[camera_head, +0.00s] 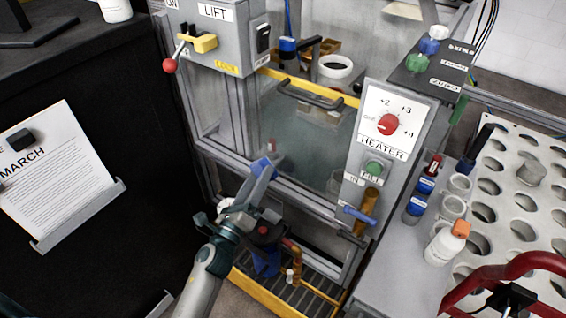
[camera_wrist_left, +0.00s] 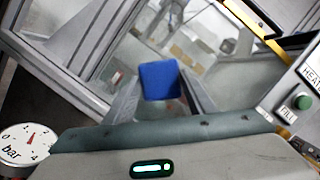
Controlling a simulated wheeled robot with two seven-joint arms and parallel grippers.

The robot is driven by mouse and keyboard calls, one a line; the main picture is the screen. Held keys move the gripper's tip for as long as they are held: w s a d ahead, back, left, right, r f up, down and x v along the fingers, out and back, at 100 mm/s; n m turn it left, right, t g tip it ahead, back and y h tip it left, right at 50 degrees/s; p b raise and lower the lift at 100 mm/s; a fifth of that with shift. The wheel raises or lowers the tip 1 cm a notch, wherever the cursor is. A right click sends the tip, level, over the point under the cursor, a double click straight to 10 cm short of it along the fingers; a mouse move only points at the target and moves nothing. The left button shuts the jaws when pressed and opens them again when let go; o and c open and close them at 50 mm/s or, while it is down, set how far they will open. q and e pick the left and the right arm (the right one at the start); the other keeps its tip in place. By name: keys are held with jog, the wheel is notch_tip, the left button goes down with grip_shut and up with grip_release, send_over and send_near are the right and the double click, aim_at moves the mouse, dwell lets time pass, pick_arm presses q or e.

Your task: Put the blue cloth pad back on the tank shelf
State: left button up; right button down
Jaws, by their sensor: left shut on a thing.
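The blue cloth pad (camera_wrist_left: 159,80) is held between the two fingers of my left gripper (camera_wrist_left: 158,88), which is shut on it. In the head view the left gripper (camera_head: 264,170) is in front of the lower part of the glass tank (camera_head: 312,140), and a small blue patch of the pad shows at its tip. I cannot tell whether the pad touches the tank. Which ledge is the tank shelf is not clear in these views. My right gripper is not in view.
The heater panel (camera_head: 388,122) stands right of the tank, and the lift box (camera_head: 215,35) with its red-knobbed lever is at upper left. A pressure gauge (camera_wrist_left: 28,143) is at lower left in the wrist view. A white tray with holes (camera_head: 520,228) is at right.

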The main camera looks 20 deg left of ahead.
pick_arm(q)
jog(key=s+r+n+y, duration=0.1)
jog(key=s+r+y, duration=0.2)
jog(key=s+r, duration=0.6)
jog(key=s, duration=0.4)
jog(key=shift+s+d+r+n, duration=0.15)
jog(key=shift+s+d+n, duration=0.25)
